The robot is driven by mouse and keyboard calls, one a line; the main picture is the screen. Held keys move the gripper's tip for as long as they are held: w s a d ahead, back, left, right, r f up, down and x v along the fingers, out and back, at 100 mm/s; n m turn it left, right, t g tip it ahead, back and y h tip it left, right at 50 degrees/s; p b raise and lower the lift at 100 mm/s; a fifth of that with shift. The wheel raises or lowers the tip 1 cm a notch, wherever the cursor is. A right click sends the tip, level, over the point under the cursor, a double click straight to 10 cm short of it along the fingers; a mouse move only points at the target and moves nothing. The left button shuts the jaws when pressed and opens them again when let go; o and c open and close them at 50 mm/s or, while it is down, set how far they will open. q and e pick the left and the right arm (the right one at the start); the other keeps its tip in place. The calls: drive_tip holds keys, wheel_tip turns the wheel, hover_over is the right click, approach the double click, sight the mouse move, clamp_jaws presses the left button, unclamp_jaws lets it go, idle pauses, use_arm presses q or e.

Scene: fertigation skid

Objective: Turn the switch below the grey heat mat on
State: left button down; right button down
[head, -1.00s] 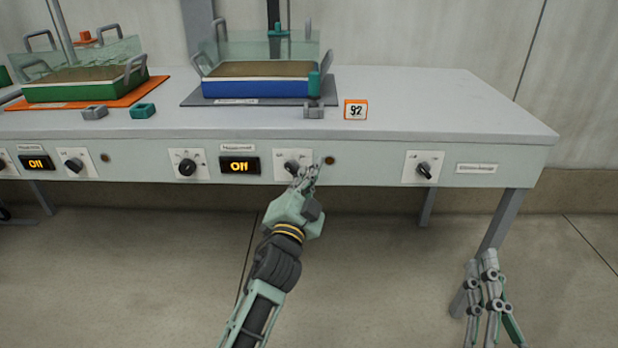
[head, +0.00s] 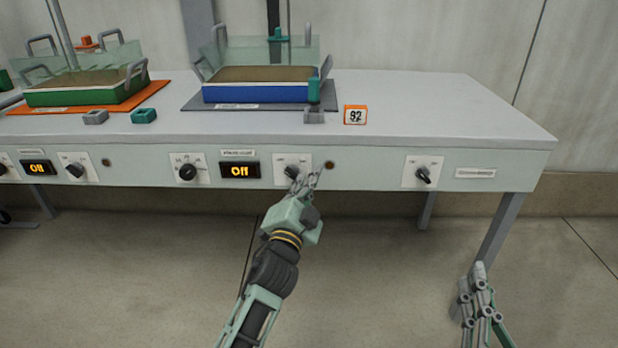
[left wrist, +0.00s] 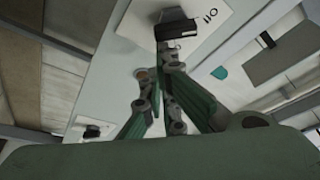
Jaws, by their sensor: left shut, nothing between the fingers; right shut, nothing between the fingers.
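The grey heat mat (head: 195,103) lies on the bench under a blue-sided tray (head: 255,94). Below it on the front panel is a black rotary switch (head: 291,172) on a white plate, right of a display (head: 240,171) that reads "Off". My left gripper (head: 307,182) is shut and empty, its fingertips just below and right of this knob. In the left wrist view the left fingers (left wrist: 166,68) are close under a dark knob (left wrist: 176,29) on a white plate; contact cannot be told. My right gripper (head: 478,285) is shut and empty, low at the right.
Another knob (head: 187,172) is left of the display, and one more (head: 423,175) is far right. A green-sided tray (head: 75,95) stands on an orange mat (head: 152,90) at left.

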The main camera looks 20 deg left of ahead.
use_arm(q)
drive_tip(key=m+p, duration=0.1)
drive_tip(key=f+m+p, duration=0.1)
drive_tip(key=m+p, duration=0.1)
drive_tip(key=shift+f+g+h+p, duration=0.1)
drive_tip(key=shift+g+h+p, duration=0.2)
drive_tip(key=shift+g+h, duration=0.1)
use_arm(e)
drive_tip(key=s+d+f+g+h, duration=0.1)
drive_tip(key=s+f+g, duration=0.1)
drive_tip(key=f+g, duration=0.3)
drive_tip(key=s+d+f+g+h, duration=0.2)
drive_tip(key=f+g, duration=0.2)
drive_tip(key=f, duration=0.7)
drive_tip(key=shift+s+d+f+g, duration=0.25)
drive_tip(key=shift+f+g, duration=0.1)
drive_tip(key=shift+g, duration=0.05)
